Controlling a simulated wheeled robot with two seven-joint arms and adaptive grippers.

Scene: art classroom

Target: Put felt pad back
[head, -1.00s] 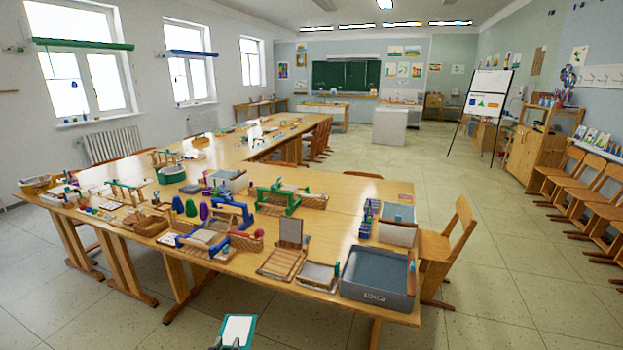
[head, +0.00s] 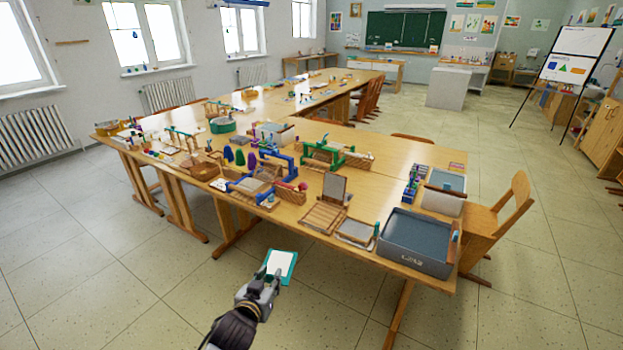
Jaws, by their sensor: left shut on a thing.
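A flat white pad with a teal rim, which I take to be the felt pad (head: 281,264), is in front of the long table's near edge. My left gripper (head: 266,283) is shut on its lower end and holds it out over the floor, apart from the table (head: 385,178). The fingertips are small and partly hidden by the pad. My right gripper is not in view.
Near the table's front edge are a grey bin (head: 412,248), a shallow tray (head: 357,231) and a slatted wooden stand (head: 324,215). Blue and green wooden frames crowd the middle. A chair (head: 502,215) stands at the right end. The floor at left is clear.

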